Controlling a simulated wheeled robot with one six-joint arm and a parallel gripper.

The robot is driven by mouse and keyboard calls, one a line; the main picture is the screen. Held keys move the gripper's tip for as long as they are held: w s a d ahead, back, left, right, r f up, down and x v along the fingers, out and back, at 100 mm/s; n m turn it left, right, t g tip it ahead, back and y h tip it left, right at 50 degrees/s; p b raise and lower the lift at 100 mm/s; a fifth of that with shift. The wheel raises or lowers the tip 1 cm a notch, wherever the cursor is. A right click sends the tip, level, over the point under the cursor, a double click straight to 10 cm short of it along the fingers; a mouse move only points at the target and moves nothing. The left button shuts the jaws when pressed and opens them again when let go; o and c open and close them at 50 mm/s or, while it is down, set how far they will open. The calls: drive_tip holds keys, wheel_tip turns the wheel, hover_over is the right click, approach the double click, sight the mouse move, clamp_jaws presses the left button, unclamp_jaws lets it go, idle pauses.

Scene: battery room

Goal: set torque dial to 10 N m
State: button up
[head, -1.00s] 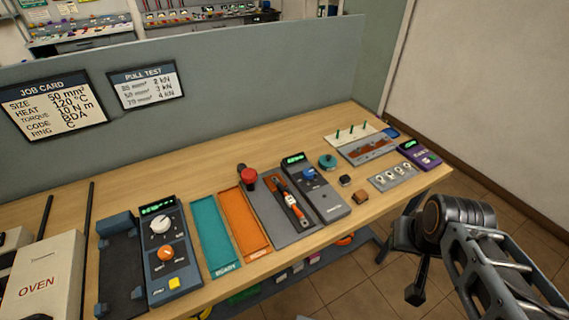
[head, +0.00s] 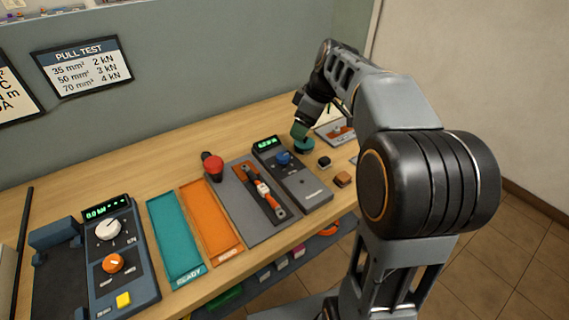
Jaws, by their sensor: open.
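A dark grey unit (head: 300,178) with a lit green display (head: 266,143) and a blue knob (head: 283,158) stands on the bench. Its label is too small to read, and I cannot tell for certain that this knob is the torque dial. A red and grey tool (head: 263,190) lies in the grey tray to its left. My gripper (head: 301,131) is open and points down at the far side of the bench. It is just above or at the round teal piece (head: 305,147), behind and right of the blue knob. Contact cannot be told.
A black block (head: 324,162) and a brown block (head: 343,179) sit right of the unit. A red button (head: 213,166), orange tray (head: 211,222), teal tray (head: 176,240) and blue pull-test unit (head: 122,262) stand leftward.

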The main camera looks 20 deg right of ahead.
sight(283, 156)
drive_tip(key=shift+n+y, duration=0.3)
drive_tip(key=shift+n, duration=0.6)
drive_tip(key=x, duration=0.4)
drive_tip(key=w+d+b+x, duration=0.1)
drive_tip(key=x, duration=0.4)
drive_tip(key=w+x, duration=0.1)
drive_tip(key=x, duration=0.4)
drive_tip(key=shift+d+f+b, duration=0.1)
drive_tip(key=shift+f+b, duration=0.2)
drive_tip(key=shift+b, duration=0.1)
drive_tip(key=shift+c, duration=0.3)
drive_tip(key=c, duration=0.9)
